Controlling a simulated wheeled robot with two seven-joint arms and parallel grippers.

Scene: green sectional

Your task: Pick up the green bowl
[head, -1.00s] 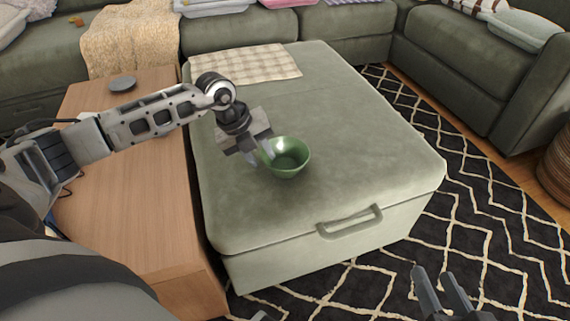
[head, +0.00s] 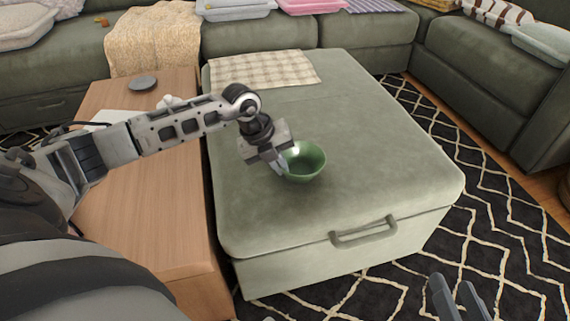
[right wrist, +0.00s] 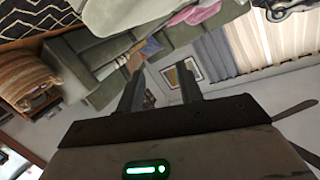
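The green bowl (head: 308,163) sits upright on the green ottoman (head: 370,205), near its middle. My left gripper (head: 280,165) is at the bowl's left rim, with its fingers pointing down and right. One pale finger shows against the rim; the other is hard to make out, so I cannot tell whether the fingers are closed on the rim. My right gripper (head: 461,298) is over the rug at the lower right, away from the bowl. In the right wrist view its two fingers (right wrist: 160,88) stand apart with nothing between them.
A checkered cloth (head: 262,70) lies at the ottoman's back. The ottoman's right side is clear. Green sofas (head: 490,75) line the back and right.

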